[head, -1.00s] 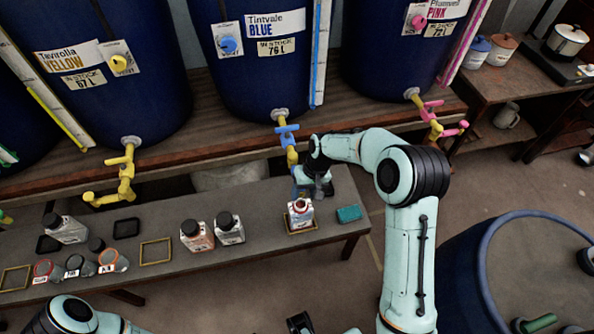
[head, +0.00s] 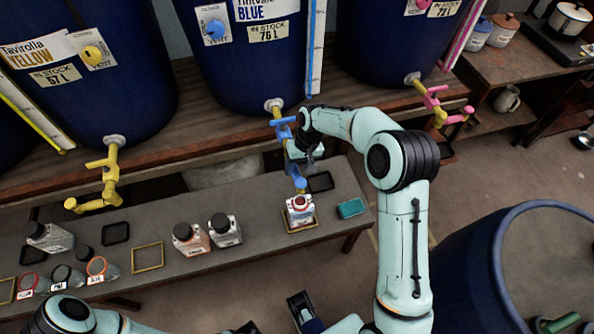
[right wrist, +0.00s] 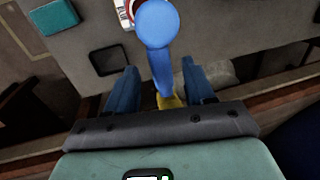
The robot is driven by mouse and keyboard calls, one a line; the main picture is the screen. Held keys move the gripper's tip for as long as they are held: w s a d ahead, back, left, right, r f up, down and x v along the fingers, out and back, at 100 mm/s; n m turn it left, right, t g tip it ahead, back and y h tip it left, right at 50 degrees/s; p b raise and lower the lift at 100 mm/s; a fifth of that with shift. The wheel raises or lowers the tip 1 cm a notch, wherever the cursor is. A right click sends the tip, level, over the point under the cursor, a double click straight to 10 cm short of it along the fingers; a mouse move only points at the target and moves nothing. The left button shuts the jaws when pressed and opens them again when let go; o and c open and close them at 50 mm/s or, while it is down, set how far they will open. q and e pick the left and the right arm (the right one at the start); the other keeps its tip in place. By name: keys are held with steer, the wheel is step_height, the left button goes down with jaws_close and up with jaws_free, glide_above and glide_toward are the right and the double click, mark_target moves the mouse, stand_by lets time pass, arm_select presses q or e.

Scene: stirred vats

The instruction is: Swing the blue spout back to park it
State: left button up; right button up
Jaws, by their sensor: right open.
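The blue spout (head: 300,184) hangs from the tap with the blue handle (head: 283,130) on the blue vat. Its round end appears over or just behind the red-necked bottle (head: 299,208) in the head view. My right gripper (head: 302,168) is at the spout. In the right wrist view the spout (right wrist: 159,50) runs between its two open blue fingers (right wrist: 162,90), with a gap on each side. The bottle (right wrist: 128,12) is partly hidden behind the spout end there. What seems to be my left gripper (head: 305,310) shows at the bottom edge; its opening is unclear.
The bench (head: 190,270) holds several bottles and jars to the left, a black tray (head: 320,182) beside the spout and a teal block (head: 351,208) at the right. Yellow (head: 108,180) and pink (head: 432,100) taps flank the blue one. A blue drum (head: 460,265) stands at lower right.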

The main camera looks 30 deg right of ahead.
steer(key=shift+w+a+f, duration=0.1)
steer(key=shift+a+f, duration=0.05)
steer(key=shift+f, duration=0.45)
steer(key=shift+a+f, duration=0.1)
steer(key=shift+f, duration=0.45)
jaws_close()
steer(key=shift+d, duration=0.15)
